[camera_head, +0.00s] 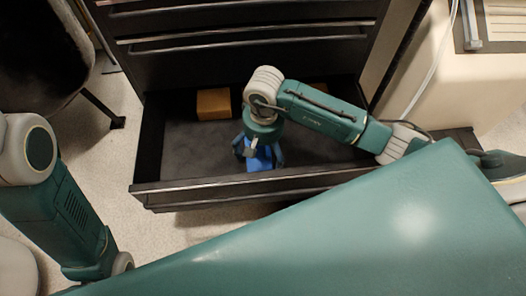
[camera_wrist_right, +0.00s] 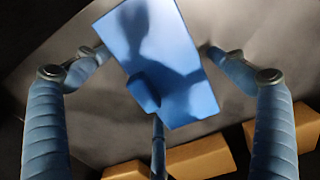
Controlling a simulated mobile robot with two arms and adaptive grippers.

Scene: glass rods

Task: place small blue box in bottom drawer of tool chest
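The small blue box (camera_head: 259,160) is inside the pulled-out bottom drawer (camera_head: 190,150) of the dark tool chest (camera_head: 250,55), near the drawer's front. My right gripper (camera_head: 258,152) reaches down into the drawer over the box. In the right wrist view the blue box (camera_wrist_right: 165,60) lies between the spread fingers of the right gripper (camera_wrist_right: 152,52). The side fingertips show small gaps to its edges; the third finger overlaps its face, and whether it touches cannot be told. My left gripper is outside the head view; only the left arm shows.
A tan block (camera_head: 213,104) lies at the drawer's back left, and tan blocks (camera_wrist_right: 200,157) also show in the right wrist view. A dark chair (camera_head: 40,55) stands at the left. The drawer's left floor is clear. My teal body covers the lower front.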

